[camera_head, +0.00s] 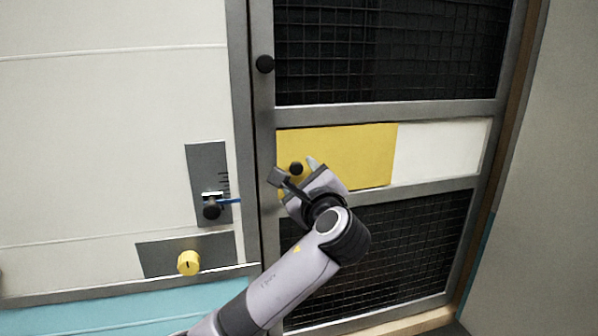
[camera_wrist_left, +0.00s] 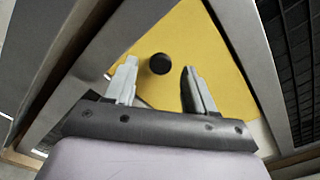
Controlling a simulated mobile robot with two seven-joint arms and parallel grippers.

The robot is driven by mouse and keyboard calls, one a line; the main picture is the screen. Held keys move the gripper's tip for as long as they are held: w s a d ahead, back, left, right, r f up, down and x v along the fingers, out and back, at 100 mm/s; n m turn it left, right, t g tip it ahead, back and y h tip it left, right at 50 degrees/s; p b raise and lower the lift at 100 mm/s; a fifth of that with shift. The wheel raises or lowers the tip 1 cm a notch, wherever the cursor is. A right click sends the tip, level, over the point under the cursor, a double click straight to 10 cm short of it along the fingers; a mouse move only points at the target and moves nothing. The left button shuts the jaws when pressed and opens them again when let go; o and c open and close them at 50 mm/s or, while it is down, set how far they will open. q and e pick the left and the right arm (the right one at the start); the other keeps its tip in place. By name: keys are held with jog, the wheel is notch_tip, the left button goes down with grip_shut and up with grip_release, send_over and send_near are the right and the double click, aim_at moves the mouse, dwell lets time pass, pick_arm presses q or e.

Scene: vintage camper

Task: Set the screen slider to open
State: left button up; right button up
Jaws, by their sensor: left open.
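The screen slider is a yellow panel (camera_head: 350,152) in the middle band of the screen door, with a black knob (camera_head: 296,168) near its left end. The panel covers the left part of the band; a white area (camera_head: 440,150) shows to its right. My left gripper (camera_head: 296,172) is at the knob. In the left wrist view the gripper (camera_wrist_left: 158,80) is open, with the black knob (camera_wrist_left: 160,63) between and just beyond its fingertips on the yellow panel (camera_wrist_left: 185,35). I cannot tell whether a finger touches it. My right gripper is not in view.
Dark mesh screens (camera_head: 390,45) fill the door above and below the band. Left of the door are a grey plate with a black-ended lever (camera_head: 212,211) and a yellow dial (camera_head: 188,262).

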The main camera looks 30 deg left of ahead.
pick_arm(q)
jog(key=shift+x, duration=1.1)
grip_shut()
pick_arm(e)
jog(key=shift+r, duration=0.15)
pick_arm(q)
jog(key=shift+w, duration=0.1)
